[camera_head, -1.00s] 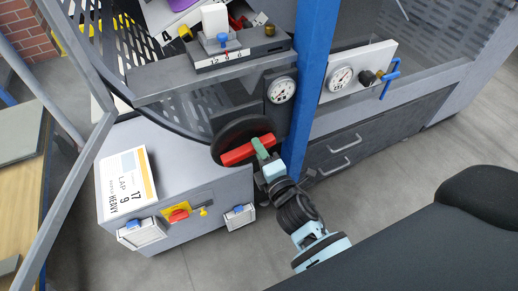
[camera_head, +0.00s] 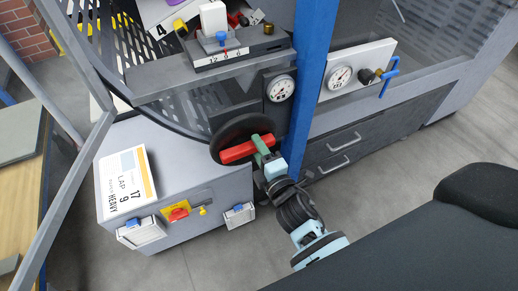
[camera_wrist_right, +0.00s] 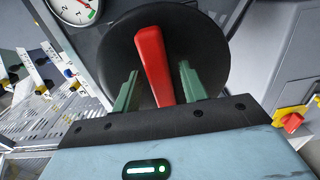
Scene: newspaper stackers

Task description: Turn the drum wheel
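The drum wheel is a black disc (camera_head: 222,135) with a red bar handle (camera_head: 238,152) across its face, below a round gauge. In the right wrist view the black disc (camera_wrist_right: 112,48) fills the upper middle and the red bar (camera_wrist_right: 153,62) stands nearly upright. My right gripper (camera_head: 262,146) is at the bar's right end in the head view. In the wrist view its green fingers (camera_wrist_right: 158,85) are spread, one on each side of the bar, with a visible gap on both sides. My left gripper is not in view.
A blue post (camera_head: 311,80) stands just right of the wheel. A grey cabinet (camera_head: 215,180) with a red knob (camera_head: 178,214) and a lap card (camera_head: 126,181) is below left. A grey rail (camera_head: 180,80) and gauges (camera_head: 281,88) are above. Drawers (camera_head: 345,150) are at right.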

